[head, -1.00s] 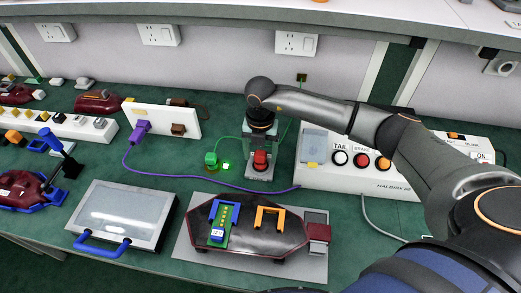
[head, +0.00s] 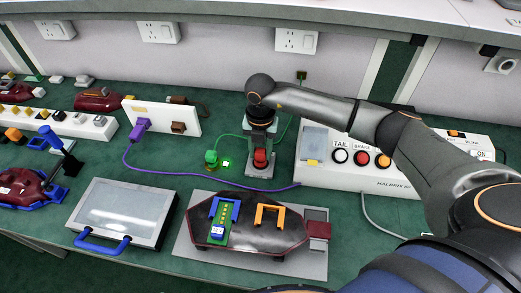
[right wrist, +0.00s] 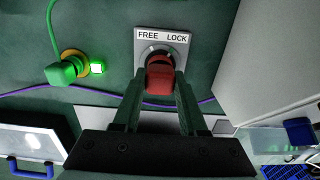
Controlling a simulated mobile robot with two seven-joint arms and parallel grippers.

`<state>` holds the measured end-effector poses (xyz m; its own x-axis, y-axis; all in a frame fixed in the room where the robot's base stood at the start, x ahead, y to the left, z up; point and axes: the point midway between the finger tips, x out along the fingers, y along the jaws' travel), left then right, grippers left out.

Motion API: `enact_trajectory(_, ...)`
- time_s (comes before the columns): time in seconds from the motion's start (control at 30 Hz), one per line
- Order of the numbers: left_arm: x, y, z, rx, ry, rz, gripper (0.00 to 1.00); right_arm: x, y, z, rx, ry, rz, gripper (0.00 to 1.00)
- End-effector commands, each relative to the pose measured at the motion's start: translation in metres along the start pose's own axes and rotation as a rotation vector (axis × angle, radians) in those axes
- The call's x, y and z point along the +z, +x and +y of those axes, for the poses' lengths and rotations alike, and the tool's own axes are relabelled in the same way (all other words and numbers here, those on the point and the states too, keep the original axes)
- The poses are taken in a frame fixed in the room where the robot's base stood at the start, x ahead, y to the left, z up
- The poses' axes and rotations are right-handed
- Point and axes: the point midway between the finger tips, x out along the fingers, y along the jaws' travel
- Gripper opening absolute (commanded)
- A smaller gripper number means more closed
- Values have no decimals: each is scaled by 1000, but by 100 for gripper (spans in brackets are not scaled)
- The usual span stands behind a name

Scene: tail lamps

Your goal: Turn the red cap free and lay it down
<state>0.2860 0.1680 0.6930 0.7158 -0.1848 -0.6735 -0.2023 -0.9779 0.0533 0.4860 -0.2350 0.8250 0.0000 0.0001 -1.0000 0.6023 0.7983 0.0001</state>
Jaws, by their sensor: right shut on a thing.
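The red cap (head: 261,158) sits on a small grey plate (head: 257,180) on the green bench, below the end of my right arm. In the right wrist view the red cap (right wrist: 160,75) is between the fingers of my right gripper (right wrist: 159,88), which is shut on it. The plate (right wrist: 180,45) carries the words FREE and LOCK beyond the cap. Whether the cap is still seated on its mount cannot be told for sure; it appears in line with it. My left gripper is not in view.
A green plug (head: 212,159) with a lit green square (head: 227,163) stands left of the plate. A purple cable (head: 170,177) runs in front of it. The white TAIL and BRAKE box (head: 350,178) is close on the right. A tail lamp (head: 255,232) on a grey board lies in front.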

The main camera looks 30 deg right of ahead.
Motion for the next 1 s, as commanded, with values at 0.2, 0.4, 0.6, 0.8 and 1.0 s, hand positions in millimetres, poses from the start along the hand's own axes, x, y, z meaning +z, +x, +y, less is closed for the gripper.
enact_trajectory(0.2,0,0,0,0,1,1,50,0,0,0,0,0,0,3)
enact_trajectory(0.4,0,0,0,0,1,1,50,0,0,0,0,-4,0,0)
enact_trajectory(0.6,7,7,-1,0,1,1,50,1,3,0,-1,-192,-3,0)
enact_trajectory(0.8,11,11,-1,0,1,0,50,0,2,0,-1,-379,-1,0)
enact_trajectory(1.0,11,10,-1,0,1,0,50,0,2,-1,-2,-403,0,0)
